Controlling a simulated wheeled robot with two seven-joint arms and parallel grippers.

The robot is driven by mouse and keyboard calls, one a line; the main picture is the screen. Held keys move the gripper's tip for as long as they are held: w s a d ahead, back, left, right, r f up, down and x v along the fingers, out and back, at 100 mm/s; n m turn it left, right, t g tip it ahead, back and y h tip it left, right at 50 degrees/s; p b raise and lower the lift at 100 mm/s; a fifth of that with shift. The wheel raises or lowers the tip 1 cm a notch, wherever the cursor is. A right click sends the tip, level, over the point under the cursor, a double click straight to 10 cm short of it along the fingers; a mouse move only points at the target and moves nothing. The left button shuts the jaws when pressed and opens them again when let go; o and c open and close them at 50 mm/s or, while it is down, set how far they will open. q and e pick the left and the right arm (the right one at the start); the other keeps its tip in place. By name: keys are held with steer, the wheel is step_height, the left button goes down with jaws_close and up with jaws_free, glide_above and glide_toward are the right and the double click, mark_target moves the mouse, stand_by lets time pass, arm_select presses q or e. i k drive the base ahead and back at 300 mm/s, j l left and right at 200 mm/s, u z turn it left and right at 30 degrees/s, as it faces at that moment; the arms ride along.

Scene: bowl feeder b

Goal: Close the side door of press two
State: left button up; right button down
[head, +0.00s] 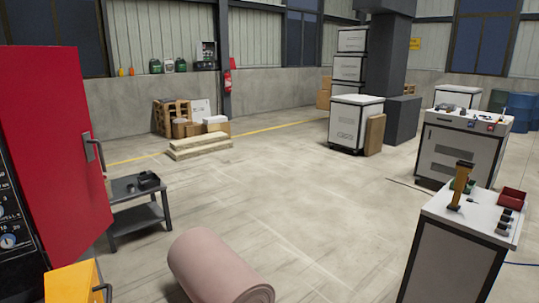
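A tall red panel (45,130) stands close at the left edge, with a grey bar handle (94,150) on its right side. A dark panel with dials (12,225) shows beside it at the lower left. A yellow panel (72,285) with a dark handle (103,290) is at the bottom left, cut off by the picture edge. No label shows which of these belongs to press two, and I cannot tell how far any door stands open. Neither of my grippers is in view.
A pink roll (218,268) lies on the floor at bottom centre. A grey cart (137,205) stands right of the red panel. A white-topped cabinet (455,245) with small items is at the lower right, another cabinet (460,150) behind it. The middle floor is clear.

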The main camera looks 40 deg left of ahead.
mark_target(46, 131)
steer(key=i+l, duration=0.1)
steer(key=i, duration=0.7)
steer(key=i+j+u, duration=0.1)
steer(key=i+u, duration=0.15)
steer(key=u, duration=0.15)
steer(key=i+u, duration=0.2)
steer(key=u, duration=0.2)
steer(key=i+u, duration=0.25)
steer(key=u, duration=0.15)
steer(key=i+l+u, duration=0.2)
steer(key=u, duration=0.25)
